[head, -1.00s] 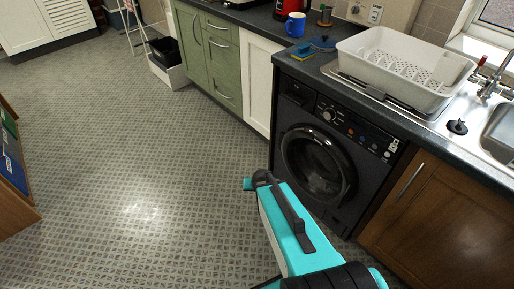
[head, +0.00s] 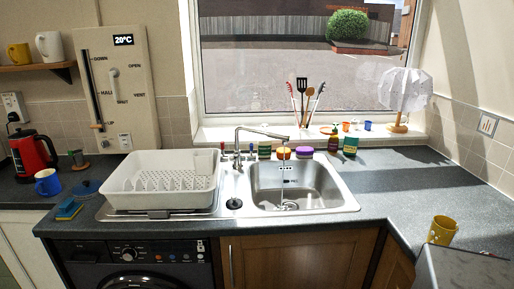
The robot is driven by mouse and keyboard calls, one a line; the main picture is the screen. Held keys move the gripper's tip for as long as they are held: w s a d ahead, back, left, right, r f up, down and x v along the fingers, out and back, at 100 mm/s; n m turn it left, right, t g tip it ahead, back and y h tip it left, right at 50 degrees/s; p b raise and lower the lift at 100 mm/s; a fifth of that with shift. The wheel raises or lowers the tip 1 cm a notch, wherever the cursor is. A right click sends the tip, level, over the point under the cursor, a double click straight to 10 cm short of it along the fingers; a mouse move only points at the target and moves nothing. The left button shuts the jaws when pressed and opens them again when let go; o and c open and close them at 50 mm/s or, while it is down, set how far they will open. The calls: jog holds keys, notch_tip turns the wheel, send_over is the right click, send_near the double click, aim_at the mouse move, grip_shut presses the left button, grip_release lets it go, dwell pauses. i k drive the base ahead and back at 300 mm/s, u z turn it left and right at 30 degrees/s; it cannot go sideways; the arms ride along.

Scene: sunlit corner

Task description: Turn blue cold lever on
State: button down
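The chrome tap (head: 238,142) stands behind the sink (head: 300,188), its spout reaching right over the basin. A small red-topped lever (head: 222,150) is left of the tap column. A small lever with a dark, bluish top (head: 251,150) is right of it, the blue cold lever by its place. It is too small to tell how far it is turned. A thin pale streak, like running water, shows below the spout in the basin. My gripper is not in view.
A white dish rack (head: 162,182) stands left of the sink. Jars (head: 265,150) and a purple-topped tub (head: 304,153) stand behind the basin. A yellow mug (head: 442,230) is on the right counter, which is mostly clear. A washing machine (head: 130,262) is below the rack.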

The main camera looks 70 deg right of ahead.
aim_at(252, 157)
jog(key=u, duration=4.15)
jog(key=i, duration=0.1)
jog(key=z, duration=2.75)
jog(key=k, duration=0.4)
jog(key=z, duration=4.05)
jog(key=i, duration=0.15)
jog(key=u, duration=1.95)
